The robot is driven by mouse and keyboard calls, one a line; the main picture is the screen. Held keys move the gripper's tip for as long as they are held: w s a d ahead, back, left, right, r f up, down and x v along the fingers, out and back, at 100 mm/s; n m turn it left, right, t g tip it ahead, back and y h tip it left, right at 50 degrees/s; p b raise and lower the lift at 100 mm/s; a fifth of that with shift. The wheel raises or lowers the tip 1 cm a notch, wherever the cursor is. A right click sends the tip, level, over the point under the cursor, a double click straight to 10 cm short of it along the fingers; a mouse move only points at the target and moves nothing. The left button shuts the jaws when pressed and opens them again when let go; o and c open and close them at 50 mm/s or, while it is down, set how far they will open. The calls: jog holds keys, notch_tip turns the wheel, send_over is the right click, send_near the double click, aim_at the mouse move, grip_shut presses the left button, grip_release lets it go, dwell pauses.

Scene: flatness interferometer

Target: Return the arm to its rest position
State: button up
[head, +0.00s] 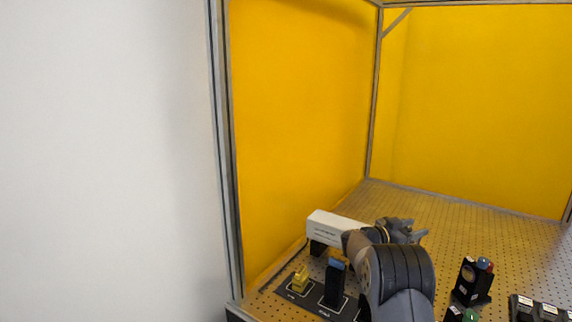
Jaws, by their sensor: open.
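My arm reaches in from the bottom of the head view, its dark grey links bending over the perforated board. My gripper (418,231) is at the arm's far end, above the board and just right of a long white box (335,221). It is small and partly hidden by my wrist, but its fingers look apart, with nothing seen between them. My arm hides part of the white box's right end and some of the board behind it.
The perforated board (450,215) is bare toward the back. Near my arm stand a yellow piece (300,279) and a black blue-topped block (335,284) on a dark labelled strip. At right are a black mount (468,283) and a dark tray (523,310). Yellow panels enclose the board.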

jog(key=shift+r, duration=0.1)
notch_tip(320, 180, up, 9)
notch_tip(320, 180, down, 10)
jog(key=shift+r, duration=0.2)
jog(key=shift+n+t+y+b, duration=0.3)
jog(key=shift+n+t+b, duration=0.3)
jog(key=shift+b, duration=0.5)
jog(key=shift+w+n+t+y+b, duration=0.15)
jog(key=shift+n+t+y+b, duration=0.25)
jog(key=shift+t+b, duration=0.45)
jog(key=n+t+b, duration=0.1)
jog(key=b, duration=0.1)
jog(key=shift+y+b, duration=0.3)
jog(key=shift+y, duration=0.1)
jog(key=shift+w+a+n+t+y+b, duration=0.1)
jog(key=shift+n+t+y+b, duration=0.25)
jog(key=shift+t+b, duration=0.4)
jog(key=n+t+y+b, duration=0.1)
jog(key=b, duration=0.3)
jog(key=n+t+y+b, duration=0.1)
jog(key=n+y+b, duration=0.1)
jog(key=b, duration=0.3)
jog(key=n+t+y+b, duration=0.1)
jog(key=t+y+b, duration=0.1)
jog(key=b, duration=0.3)
jog(key=shift+w+a+f+n, duration=0.1)
jog(key=shift+w+a+n, duration=0.1)
jog(key=shift+a+n, duration=0.05)
